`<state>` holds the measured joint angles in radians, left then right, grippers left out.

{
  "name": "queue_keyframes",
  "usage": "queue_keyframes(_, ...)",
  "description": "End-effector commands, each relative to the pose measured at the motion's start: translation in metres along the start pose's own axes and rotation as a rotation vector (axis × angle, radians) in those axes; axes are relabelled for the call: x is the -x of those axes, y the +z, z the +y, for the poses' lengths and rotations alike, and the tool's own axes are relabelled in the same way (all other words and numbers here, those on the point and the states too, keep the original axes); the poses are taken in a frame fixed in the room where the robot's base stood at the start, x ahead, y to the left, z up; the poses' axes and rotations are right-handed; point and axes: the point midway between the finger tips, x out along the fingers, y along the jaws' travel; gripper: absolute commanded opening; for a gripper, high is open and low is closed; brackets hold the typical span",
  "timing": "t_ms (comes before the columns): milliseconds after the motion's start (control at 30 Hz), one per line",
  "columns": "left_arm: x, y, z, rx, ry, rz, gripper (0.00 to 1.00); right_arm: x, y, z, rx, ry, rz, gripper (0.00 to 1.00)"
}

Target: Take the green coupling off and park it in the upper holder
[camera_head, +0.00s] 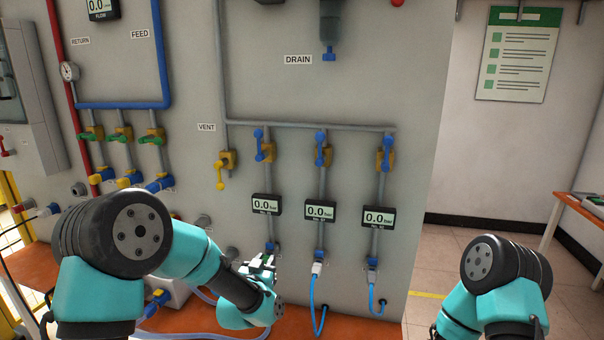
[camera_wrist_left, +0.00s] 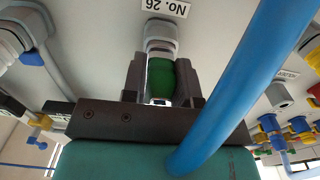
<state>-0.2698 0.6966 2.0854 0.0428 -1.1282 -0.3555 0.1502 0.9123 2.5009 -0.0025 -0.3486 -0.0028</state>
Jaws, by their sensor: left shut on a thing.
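The green coupling (camera_wrist_left: 160,78) shows in the left wrist view between the two dark fingers of my left gripper (camera_wrist_left: 159,84). The fingers are shut on its sides. Its far end is at a grey fitting (camera_wrist_left: 161,38) on the panel under the label "No. 26"; I cannot tell whether the two are still joined. In the head view my left gripper (camera_head: 262,262) is low at the panel, left of the blue hoses, and the coupling is mostly hidden. Two grey round stubs, an upper one (camera_head: 203,221) and a lower one (camera_head: 232,253), are left of it; I cannot tell which is the holder. My right gripper is out of view.
A thick blue hose (camera_wrist_left: 235,75) crosses close in front of the left wrist camera. Gauges (camera_head: 320,211) and blue-handled valves (camera_head: 321,150) sit above the left gripper. Blue hoses (camera_head: 312,300) hang to its right. An orange bench (camera_head: 350,328) runs below the panel.

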Motion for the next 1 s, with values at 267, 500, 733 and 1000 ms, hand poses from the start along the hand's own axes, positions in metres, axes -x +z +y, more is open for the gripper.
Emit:
queue_keyframes(267, 0.005, 0.0, 0.0, 0.0, 0.0, 0.0, 0.0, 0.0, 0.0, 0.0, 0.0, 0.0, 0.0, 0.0)
queue_keyframes(500, 0.012, 0.0, 0.0, 0.0, 0.0, 0.0, 0.0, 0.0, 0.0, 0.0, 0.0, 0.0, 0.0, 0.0)
queue_keyframes(733, 0.019, 0.0, 0.0, 0.0, 0.0, 0.001, 0.0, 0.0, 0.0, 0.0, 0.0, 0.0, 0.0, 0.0)
queue_keyframes(1000, 0.028, 0.0, 0.0, 0.0, 0.0, -0.001, 0.0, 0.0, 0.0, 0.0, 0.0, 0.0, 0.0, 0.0)
